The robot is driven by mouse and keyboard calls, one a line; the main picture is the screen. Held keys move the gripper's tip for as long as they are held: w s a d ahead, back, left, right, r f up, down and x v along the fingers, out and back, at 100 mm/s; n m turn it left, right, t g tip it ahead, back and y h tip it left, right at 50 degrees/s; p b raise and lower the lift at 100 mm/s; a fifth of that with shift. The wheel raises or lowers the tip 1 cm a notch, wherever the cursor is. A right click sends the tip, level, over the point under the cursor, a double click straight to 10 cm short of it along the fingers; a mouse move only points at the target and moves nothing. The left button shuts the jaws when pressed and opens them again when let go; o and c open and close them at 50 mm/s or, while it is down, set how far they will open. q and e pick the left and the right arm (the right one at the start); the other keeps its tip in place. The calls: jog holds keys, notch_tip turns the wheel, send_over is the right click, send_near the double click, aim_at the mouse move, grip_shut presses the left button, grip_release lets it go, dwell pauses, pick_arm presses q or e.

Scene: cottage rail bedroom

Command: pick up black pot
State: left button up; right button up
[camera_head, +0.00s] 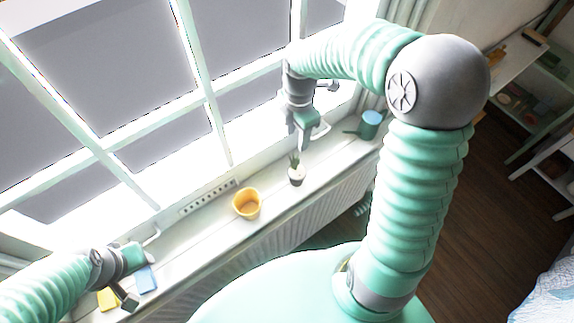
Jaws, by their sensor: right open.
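The small black pot (297,180) stands upright on the white windowsill, with a pale top and a green plant in it. My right gripper (300,138) points down just above the plant. Its jaws are open and hold nothing, and its fingertips look close to the leaves; I cannot tell whether they touch. My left gripper (125,293) is low at the left end of the sill, beside a blue item and a yellow item. Its finger gap is not clear.
A yellow-orange pot (246,204) stands left of the black pot on the windowsill (205,230). A blue watering can (369,124) stands to its right. A blue block (146,279) and a yellow block (107,298) lie at the left. The window frame rises close behind.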

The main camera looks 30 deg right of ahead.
send_over(296, 162)
jog(key=d, duration=0.2)
notch_tip(296, 162, down, 5)
jog(key=f, duration=0.1)
jog(key=w+f, duration=0.1)
jog(key=f, duration=0.2)
jog(key=shift+w+a+f, duration=0.15)
jog(key=shift+w+a, duration=0.05)
jog(key=shift+w, duration=0.05)
jog(key=f, duration=0.1)
jog(key=a+f, duration=0.1)
jog(key=f, duration=0.1)
jog(key=shift+s+a+f+p, duration=0.2)
jog(key=shift+a+f+p, duration=0.05)
jog(key=shift+a+p, duration=0.15)
jog(key=shift+s+f, duration=0.15)
jog(key=shift+f, duration=0.2)
jog(key=shift+d+f, duration=0.2)
jog(key=shift+d, duration=0.05)
jog(key=shift+w+d+f, duration=0.1)
jog(key=shift+w+d, duration=0.15)
jog(key=c, duration=0.8)
jog(key=shift+s+a, duration=0.1)
grip_shut()
jog(key=shift+a, duration=0.2)
pick_arm(q)
jog(key=shift+s+d+r, duration=0.3)
jog(key=shift+r, duration=0.2)
